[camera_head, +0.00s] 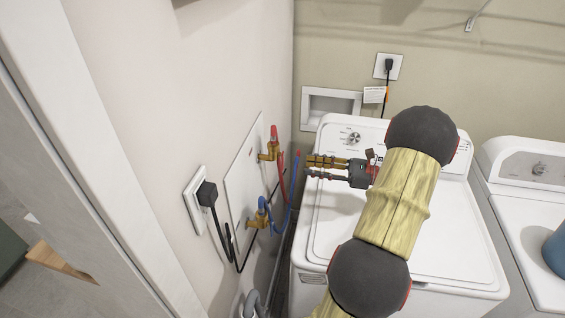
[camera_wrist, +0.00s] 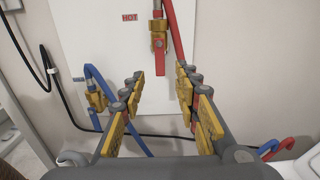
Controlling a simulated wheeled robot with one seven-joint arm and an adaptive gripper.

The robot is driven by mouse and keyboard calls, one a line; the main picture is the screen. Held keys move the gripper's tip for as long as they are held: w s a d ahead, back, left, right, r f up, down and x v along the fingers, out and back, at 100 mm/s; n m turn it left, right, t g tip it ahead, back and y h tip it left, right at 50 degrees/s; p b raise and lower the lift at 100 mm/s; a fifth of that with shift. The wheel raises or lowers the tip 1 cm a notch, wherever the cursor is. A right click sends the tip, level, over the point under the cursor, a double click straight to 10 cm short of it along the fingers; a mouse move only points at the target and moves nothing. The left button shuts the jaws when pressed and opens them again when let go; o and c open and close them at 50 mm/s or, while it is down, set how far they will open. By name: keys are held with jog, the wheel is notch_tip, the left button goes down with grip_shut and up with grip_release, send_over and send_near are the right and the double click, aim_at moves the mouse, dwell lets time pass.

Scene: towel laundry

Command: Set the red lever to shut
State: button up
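The valve shows beyond and above the fingertips, apparently untouched.
A second brass valve (camera_head: 257,221) with a blue lever (camera_head: 262,203) sits lower on the plate. Red hose (camera_head: 281,180) and blue hose (camera_head: 290,208) hang between wall and washer (camera_head: 330,215). An outlet with a black plug (camera_head: 207,194) is left of the plate.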

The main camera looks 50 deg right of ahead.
aim_at(283, 161)
jog(key=b+x, duration=0.1)
jog(key=x, duration=0.7)
jog(key=c, duration=0.3)
jog(key=c, duration=0.4)
grip_shut()
